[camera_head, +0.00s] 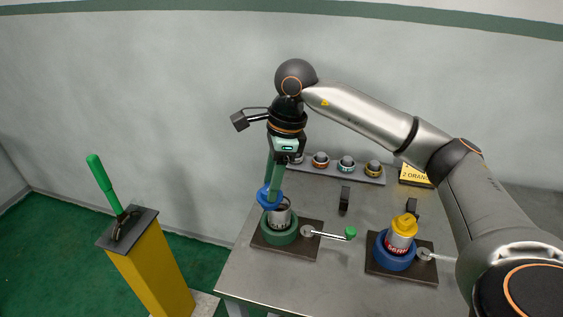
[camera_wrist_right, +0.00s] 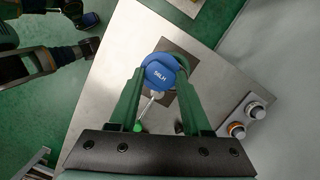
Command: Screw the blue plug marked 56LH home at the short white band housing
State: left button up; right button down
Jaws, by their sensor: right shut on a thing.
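The blue plug (camera_head: 268,196) is between the fingers of my right gripper (camera_head: 273,186), which is shut on it. In the right wrist view the plug (camera_wrist_right: 160,74) shows the mark 56LH, with a green finger on each side. Just below it in the head view stands a short pale housing (camera_head: 283,216) with a dark open top, upright in a green round vise (camera_head: 280,236). The plug is over the left part of the opening and looks slightly tilted; I cannot tell whether they touch. The housing's band is too small to read clearly. My left gripper is not in view.
A second housing (camera_head: 398,243) with a yellow plug (camera_head: 404,224) stands in a blue vise (camera_head: 393,258) to the right. A green-knobbed handle (camera_head: 350,233) sticks out between them. Several plugs sit on a rack (camera_head: 366,176) behind. A yellow post (camera_head: 152,267) with a green lever stands left.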

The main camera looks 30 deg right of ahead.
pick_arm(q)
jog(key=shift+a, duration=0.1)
pick_arm(e)
jog(key=d+m, duration=0.1)
jog(key=m, duration=0.1)
jog(key=w+d+r+m, duration=0.1)
jog(key=m, duration=0.1)
jog(key=d+r+m+t+h, duration=0.1)
jog(key=m, duration=0.2)
jog(key=shift+w+d, duration=0.25)
jog(key=shift+w, duration=0.05)
jog(key=shift+f, duration=0.1)
pick_arm(q)
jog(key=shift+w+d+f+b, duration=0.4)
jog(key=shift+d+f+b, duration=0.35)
jog(key=shift+b, duration=0.5)
pick_arm(e)
jog(key=x, duration=0.3)
jog(key=shift+s+d+f, duration=0.1)
jog(key=shift+s+f, duration=0.15)
jog(key=shift+f, duration=0.15)
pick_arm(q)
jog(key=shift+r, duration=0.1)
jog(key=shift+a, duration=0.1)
pick_arm(e)
jog(key=shift+f, duration=0.1)
